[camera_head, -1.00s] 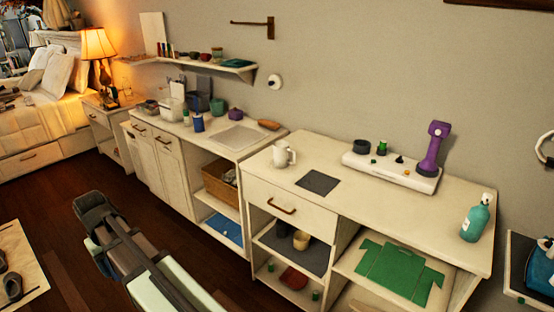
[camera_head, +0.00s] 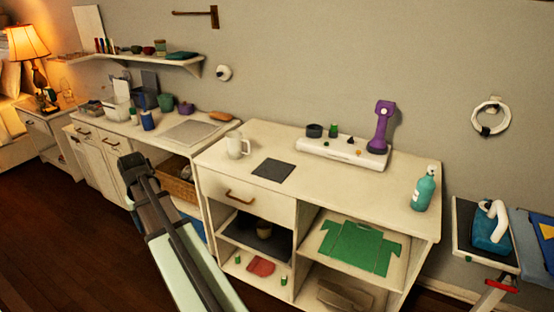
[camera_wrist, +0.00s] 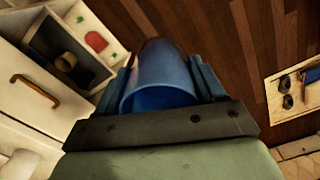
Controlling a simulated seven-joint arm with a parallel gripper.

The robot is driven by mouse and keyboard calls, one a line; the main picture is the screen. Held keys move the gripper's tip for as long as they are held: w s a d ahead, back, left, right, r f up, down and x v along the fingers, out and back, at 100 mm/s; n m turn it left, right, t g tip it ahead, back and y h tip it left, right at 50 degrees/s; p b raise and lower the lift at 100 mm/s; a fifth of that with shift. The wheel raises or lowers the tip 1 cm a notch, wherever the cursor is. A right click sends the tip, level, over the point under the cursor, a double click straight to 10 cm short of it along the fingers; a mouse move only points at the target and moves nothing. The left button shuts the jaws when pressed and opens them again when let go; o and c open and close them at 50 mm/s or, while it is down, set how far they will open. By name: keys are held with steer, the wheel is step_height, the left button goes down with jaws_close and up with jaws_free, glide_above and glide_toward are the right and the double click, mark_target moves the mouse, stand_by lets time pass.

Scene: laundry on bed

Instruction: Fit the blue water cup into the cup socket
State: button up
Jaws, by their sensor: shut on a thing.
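The blue water cup (camera_wrist: 165,78) is held between the two fingers of my gripper (camera_wrist: 166,85) in the wrist view, with its open mouth toward the camera. In the head view my gripper (camera_head: 132,168) is in front of the left cabinet, apart from the right counter; the cup cannot be made out there. On the right counter lies a white base (camera_head: 345,153) with a dark round holder (camera_head: 314,130) at its left end and a purple upright piece at its right. I cannot tell for sure that this holder is the cup socket.
The right counter (camera_head: 225,177) also carries a white mug (camera_head: 237,146), a dark square mat (camera_head: 273,171) and a teal bottle (camera_head: 424,188). Its front middle is clear. Shelves below hold a green shirt (camera_head: 360,246). A wall shelf (camera_head: 185,62) hangs above the left counter.

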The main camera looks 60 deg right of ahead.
steer(key=shift+s+d+r+m, duration=1.75)
steer(key=shift+s+d, duration=4.15)
steer(key=shift+d, duration=3.05)
steer(key=shift+s+d+r+m, duration=1.7)
steer(key=shift+s+d, duration=4.15)
steer(key=shift+d, duration=3.1)
steer(key=shift+s+d+r+m, duration=1.75)
steer(key=shift+s+d, duration=4.15)
steer(key=shift+d, duration=3.05)
steer(key=shift+n, duration=0.3)
steer(key=shift+f, duration=4.3)
steer(key=o, duration=1.1)
steer(key=shift+f, duration=0.1)
steer(key=shift+o, duration=0.2)
